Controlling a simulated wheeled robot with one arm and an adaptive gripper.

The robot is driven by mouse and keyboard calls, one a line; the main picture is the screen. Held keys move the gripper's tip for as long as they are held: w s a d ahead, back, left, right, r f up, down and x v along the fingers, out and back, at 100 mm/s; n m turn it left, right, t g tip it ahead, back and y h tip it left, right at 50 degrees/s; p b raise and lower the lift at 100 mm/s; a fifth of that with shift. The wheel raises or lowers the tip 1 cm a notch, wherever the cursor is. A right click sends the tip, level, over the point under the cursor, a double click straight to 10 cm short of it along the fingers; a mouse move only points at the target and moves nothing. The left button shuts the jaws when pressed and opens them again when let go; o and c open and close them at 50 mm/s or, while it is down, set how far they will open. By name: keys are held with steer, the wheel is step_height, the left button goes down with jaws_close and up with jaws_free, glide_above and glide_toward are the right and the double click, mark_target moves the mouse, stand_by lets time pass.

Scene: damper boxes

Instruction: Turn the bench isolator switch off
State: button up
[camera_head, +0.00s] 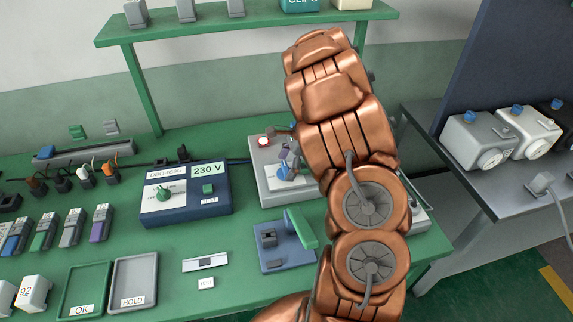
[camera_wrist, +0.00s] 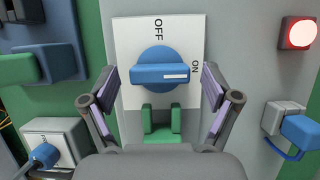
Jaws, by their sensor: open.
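The isolator switch is a blue rotary knob (camera_wrist: 160,72) on a white plate (camera_wrist: 128,36) marked OFF at the top and ON at the right. The white mark on its bar points right, toward ON. My gripper (camera_wrist: 160,88) is open, with one finger on each side of the knob; I see no clear contact. In the head view the knob (camera_head: 286,174) sits on a grey panel on the green bench, and my gripper (camera_head: 287,156) is over it. My arm hides the panel's right part.
A lit red lamp (camera_wrist: 298,33) and a blue plug (camera_wrist: 300,132) are right of the switch. A green clip-like part (camera_wrist: 161,128) is below the knob. In the head view, a blue 230 V test box (camera_head: 186,195) stands left and a green-handled fixture (camera_head: 285,245) in front.

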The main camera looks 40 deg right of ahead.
steer(key=c, duration=1.1)
steer(key=shift+c, duration=0.2)
steer(key=shift+n, duration=0.3)
steer(key=n+g+b, duration=0.1)
steer(key=n, duration=0.1)
steer(key=n+b, duration=0.2)
steer(key=shift+w+f+g+y, duration=0.2)
steer(key=shift+g+y, duration=0.1)
steer(key=shift+g, duration=0.1)
steer(key=n+g+b, duration=0.1)
steer(key=n+b, duration=0.1)
steer(key=n, duration=0.1)
steer(key=n+g+b, duration=0.1)
steer(key=n+b, duration=0.1)
steer(key=shift+w+a+n+h, duration=0.1)
steer(key=shift+n+h, duration=0.3)
steer(key=n+g+b, duration=0.1)
steer(key=n+b, duration=0.1)
steer(key=n, duration=0.1)
steer(key=shift+r+h+b, duration=0.1)
steer(key=shift+h+b, duration=0.3)
steer(key=shift+w+r+n+g+h+b, duration=0.1)
steer(key=shift+n+g+h+b, duration=0.3)
steer(key=shift+n, duration=0.7)
steer(key=shift+r+n+g+h+b, duration=0.15)
steer(key=shift+n+b, duration=0.35)
steer(key=shift+n, duration=0.6)
